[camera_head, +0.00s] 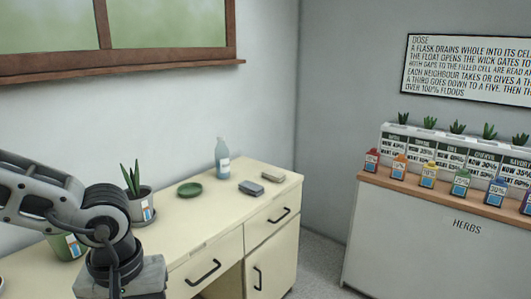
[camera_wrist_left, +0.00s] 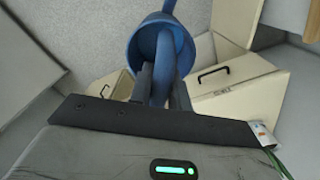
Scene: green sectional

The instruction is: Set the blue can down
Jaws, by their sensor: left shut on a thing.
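The blue can (camera_wrist_left: 183,50) is an open-topped watering can, seen from above in the left wrist view. My left gripper (camera_wrist_left: 160,82) is shut on its blue handle, which passes between the two fingers. The can's underside is hidden, so I cannot tell whether it touches anything. In the head view my left arm comes in from the left, and its wrist is at the bottom edge. The fingers and the can are out of that view. My right gripper is in neither view.
A herb counter (camera_head: 427,235) with several coloured bottles stands right.

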